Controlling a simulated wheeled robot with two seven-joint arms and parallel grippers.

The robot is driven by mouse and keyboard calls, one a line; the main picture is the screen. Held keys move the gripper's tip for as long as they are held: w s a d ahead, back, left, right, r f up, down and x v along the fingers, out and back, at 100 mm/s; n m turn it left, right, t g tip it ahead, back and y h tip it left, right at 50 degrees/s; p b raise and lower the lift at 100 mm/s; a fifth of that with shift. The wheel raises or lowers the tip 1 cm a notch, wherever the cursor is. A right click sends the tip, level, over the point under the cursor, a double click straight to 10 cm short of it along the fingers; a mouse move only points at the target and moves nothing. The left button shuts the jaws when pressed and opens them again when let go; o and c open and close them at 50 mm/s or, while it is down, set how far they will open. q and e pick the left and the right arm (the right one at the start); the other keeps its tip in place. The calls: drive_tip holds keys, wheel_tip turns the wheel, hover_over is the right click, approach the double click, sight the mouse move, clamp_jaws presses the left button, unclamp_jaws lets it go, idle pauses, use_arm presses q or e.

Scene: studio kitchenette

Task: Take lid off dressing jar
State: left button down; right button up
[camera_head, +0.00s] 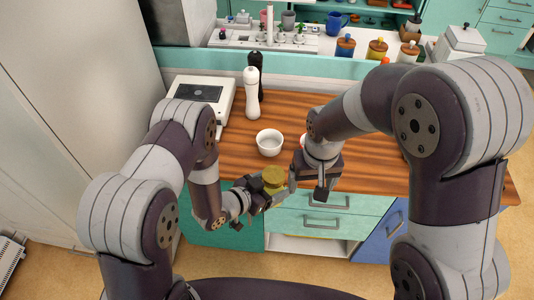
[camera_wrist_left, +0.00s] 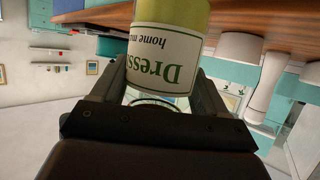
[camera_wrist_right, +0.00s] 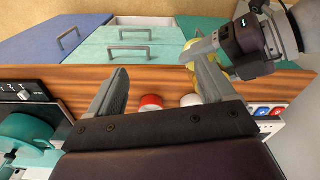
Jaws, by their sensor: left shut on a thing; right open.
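The dressing jar (camera_wrist_left: 160,62) has a white label with green lettering and a yellow-green body. My left gripper (camera_head: 272,187) is shut on it and holds it off the counter's front edge, over the drawers. The left wrist view is upside down, so the jar is roughly upright. In the head view its round golden top, apparently the lid (camera_head: 273,174), faces up. My right gripper (camera_wrist_right: 160,88) is open and empty, to the right of the jar in the head view. In the right wrist view the jar (camera_wrist_right: 188,54) shows beside one finger, partly hidden by my grippers.
A white bowl (camera_head: 270,142) stands on the wooden counter (camera_head: 230,150) behind the jar. A red-and-white round item (camera_wrist_right: 151,101) is near it, mostly hidden in the head view. A white mill (camera_head: 252,95) and a dark mill stand farther back. A teal pot (camera_wrist_right: 28,142) shows in the right wrist view.

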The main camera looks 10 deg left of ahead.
sight(270, 177)
drive_tip(key=w+a, duration=0.1)
drive_tip(key=a, duration=0.2)
drive_tip(key=w+a+m, duration=0.1)
drive_tip(key=w+a, duration=0.1)
drive_tip(key=a, duration=0.1)
drive_tip(key=w+a+m, duration=0.1)
drive_tip(key=a, duration=0.2)
drive_tip(key=shift+w+r, duration=0.15)
drive_tip(key=shift+r, duration=0.05)
drive_tip(key=r+m, duration=0.1)
drive_tip(key=w+a+m, duration=0.1)
drive_tip(key=a+r+m, duration=0.1)
drive_tip(key=m, duration=0.1)
drive_tip(key=shift+w+r, duration=0.35)
drive_tip(key=shift+s+d+f+m+g, duration=0.1)
drive_tip(key=shift+s+d+m+g, duration=0.2)
drive_tip(key=shift+m, duration=0.1)
wheel_tip(270, 177, down, 8)
drive_tip(key=shift+d+f, duration=0.1)
clamp_jaws()
drive_tip(key=n, duration=0.4)
drive_tip(key=shift+s+n, duration=0.25)
drive_tip(key=shift+n, duration=0.15)
drive_tip(key=n, duration=0.6)
drive_tip(key=shift+s+d, duration=0.1)
drive_tip(key=shift+s, duration=0.1)
